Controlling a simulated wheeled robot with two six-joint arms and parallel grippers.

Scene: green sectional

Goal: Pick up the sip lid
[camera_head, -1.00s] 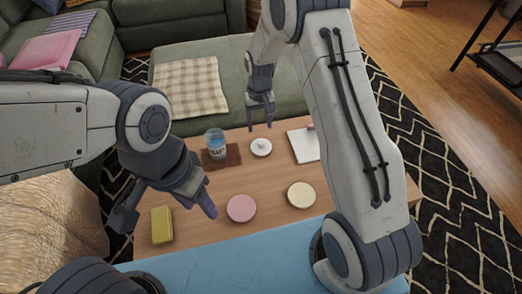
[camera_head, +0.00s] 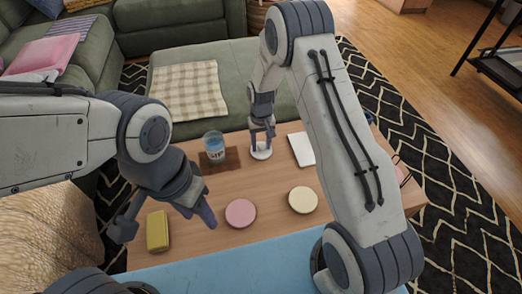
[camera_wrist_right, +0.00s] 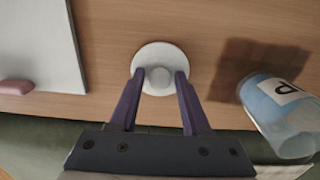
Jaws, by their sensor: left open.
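The sip lid (camera_head: 261,153), a white disc with a raised round knob, lies on the wooden table. In the right wrist view the lid (camera_wrist_right: 159,58) is between and just beyond my fingers. My right gripper (camera_head: 263,136) points down at the lid, its fingertips over the disc on either side of the knob. In the wrist view (camera_wrist_right: 160,82) the fingers stand apart with a gap on each side of the knob. My left gripper (camera_head: 165,220) is open and empty above the near left of the table.
Pink (camera_head: 240,213) and cream (camera_head: 303,200) discs and a yellow block (camera_head: 157,231) lie nearer.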

